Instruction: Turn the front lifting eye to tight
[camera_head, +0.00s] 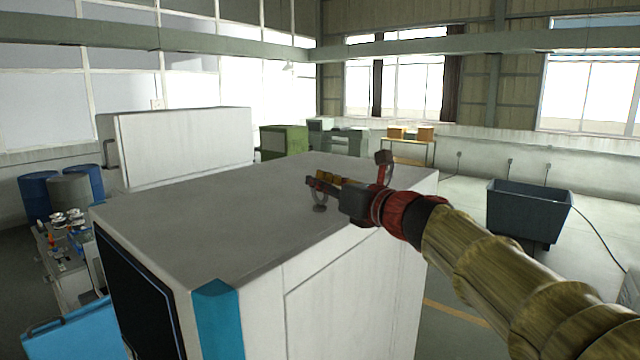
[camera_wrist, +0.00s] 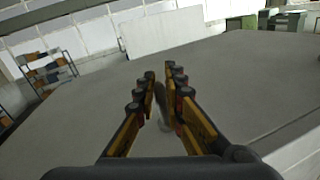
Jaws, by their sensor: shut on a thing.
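The lifting eye (camera_head: 319,206) is a small grey fitting on the flat top of the white machine cabinet (camera_head: 210,215), near its right-hand edge. My gripper (camera_head: 322,182) reaches in from the right, low over the top, and is shut on the eye. In the wrist view my gripper (camera_wrist: 160,82) has its two yellow and black fingers on either side of the eye (camera_wrist: 161,104), whose round foot shows below them. The fingers hide part of the eye, so I cannot tell how far it is screwed in. I see no other lifting eye.
The cabinet top around the eye is bare. A dark blue bin (camera_head: 528,212) stands on the floor to the right. A cluttered bench (camera_head: 75,270) and blue drums (camera_head: 38,195) are at the left. A white cabinet (camera_head: 185,145) stands behind.

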